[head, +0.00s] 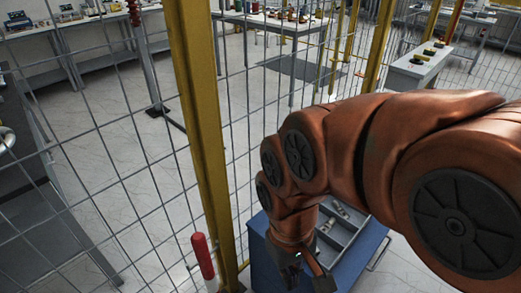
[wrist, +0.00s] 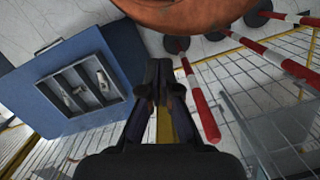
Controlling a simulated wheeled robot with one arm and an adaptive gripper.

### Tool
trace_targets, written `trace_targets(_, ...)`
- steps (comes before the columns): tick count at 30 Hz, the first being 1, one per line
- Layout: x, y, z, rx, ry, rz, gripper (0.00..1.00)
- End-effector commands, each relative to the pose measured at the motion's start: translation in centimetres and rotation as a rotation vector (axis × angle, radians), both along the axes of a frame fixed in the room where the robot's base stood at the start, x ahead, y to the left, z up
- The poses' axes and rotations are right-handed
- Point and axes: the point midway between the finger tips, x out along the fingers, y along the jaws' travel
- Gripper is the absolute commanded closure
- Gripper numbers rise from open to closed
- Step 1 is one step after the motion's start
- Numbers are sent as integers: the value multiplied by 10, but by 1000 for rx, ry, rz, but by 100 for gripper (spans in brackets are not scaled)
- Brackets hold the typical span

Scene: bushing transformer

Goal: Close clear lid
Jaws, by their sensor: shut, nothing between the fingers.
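A blue box (head: 368,246) stands below my arm in the head view, with a grey compartment tray (head: 350,222) set in its top. The same blue box (wrist: 52,64) and tray (wrist: 122,84) are at the left in the wrist view, with a few pale items in the compartments. I cannot clearly make out a clear lid; a thin pale bar (head: 381,254) shows at the box's right edge in the head view. My gripper (head: 306,274) is over the box's near side, partly hidden. In the wrist view my gripper (wrist: 159,66) is shut and empty, right of the box.
A wire fence with a yellow post (head: 203,120) stands left of the box. A red-and-white post (head: 203,258) is beside it; red-and-white bars (wrist: 200,100) also show in the wrist view. Workbenches (head: 268,24) stand behind the fence. Light floor is open right of the box.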

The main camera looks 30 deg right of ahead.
Motion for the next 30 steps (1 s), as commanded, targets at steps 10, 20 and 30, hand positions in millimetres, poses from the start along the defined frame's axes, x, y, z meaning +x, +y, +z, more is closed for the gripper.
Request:
trace_targets(10, 113, 4, 15, 120, -148, 196, 100)
trace_targets(20, 240, -43, 30, 212, -356, 332, 100)
trace_targets(30, 340, -163, 18, 198, -560, 351, 100)
